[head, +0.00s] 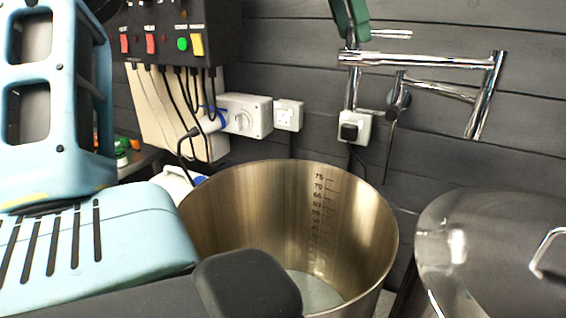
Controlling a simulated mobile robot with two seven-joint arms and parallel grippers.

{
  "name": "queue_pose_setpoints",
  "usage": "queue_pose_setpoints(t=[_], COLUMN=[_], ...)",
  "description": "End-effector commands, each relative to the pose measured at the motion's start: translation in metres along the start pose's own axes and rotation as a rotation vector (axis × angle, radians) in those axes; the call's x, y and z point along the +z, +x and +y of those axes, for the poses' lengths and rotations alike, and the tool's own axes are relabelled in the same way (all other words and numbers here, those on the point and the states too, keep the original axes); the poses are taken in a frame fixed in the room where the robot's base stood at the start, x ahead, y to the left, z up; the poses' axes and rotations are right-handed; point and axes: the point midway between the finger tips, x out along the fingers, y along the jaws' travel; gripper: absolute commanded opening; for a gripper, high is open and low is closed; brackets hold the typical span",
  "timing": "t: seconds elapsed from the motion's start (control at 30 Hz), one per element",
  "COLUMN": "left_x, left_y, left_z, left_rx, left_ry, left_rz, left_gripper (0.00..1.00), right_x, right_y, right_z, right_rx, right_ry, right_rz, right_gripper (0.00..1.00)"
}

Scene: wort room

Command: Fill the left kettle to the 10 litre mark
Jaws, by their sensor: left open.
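The left kettle (345,225) is an open steel pot with a litre scale (318,205) on its inner wall; the upper marks, about 75 to 60, read clearly and the lower ones blur. A pale patch shows at its bottom; I cannot tell whether it is water or bare steel. A chrome folding tap arm (415,61) is on the wall above and to the right, folded away from over the kettle. My left gripper (248,284) shows as a dark blunt shape in front of the kettle's near rim. It is open, and its fingertips are mostly hidden. My right gripper is out of view.
A lidded steel kettle (480,240) with a lid handle stands to the right. A black control box (180,35) with red, green and yellow switches hangs at the upper left, with cables below. Wall sockets (289,115) sit behind the kettle. A green part (350,20) is above the tap.

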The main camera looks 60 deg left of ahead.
Motion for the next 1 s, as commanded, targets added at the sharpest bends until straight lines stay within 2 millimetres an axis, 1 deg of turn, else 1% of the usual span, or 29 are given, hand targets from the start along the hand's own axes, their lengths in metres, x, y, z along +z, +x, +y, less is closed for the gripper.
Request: queue_pose_setpoints(t=[0.3, 0.4, 0.5, 0.67, 1.0], left_x=[0.001, 0.001, 0.000, 0.000, 0.000], left_y=[-0.050, -0.063, -0.071, -0.076, -0.076], left_z=[0.000, 0.000, 0.000, -0.001, -0.001], left_rx=[0.003, 0.003, 0.003, 0.002, 0.001], left_ry=[-0.001, -0.001, 0.000, 0.001, 0.000], left_rz=[-0.005, -0.005, -0.004, -0.003, -0.003], left_gripper=[0.50, 0.50, 0.50, 0.50, 0.50], right_x=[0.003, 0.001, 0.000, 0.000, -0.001], right_y=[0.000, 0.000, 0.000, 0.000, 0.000], right_z=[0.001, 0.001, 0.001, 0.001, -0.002], right_rx=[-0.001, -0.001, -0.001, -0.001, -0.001], right_ry=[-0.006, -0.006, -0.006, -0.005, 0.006], right_rz=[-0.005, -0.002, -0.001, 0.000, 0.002], right_gripper=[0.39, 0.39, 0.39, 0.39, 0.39])
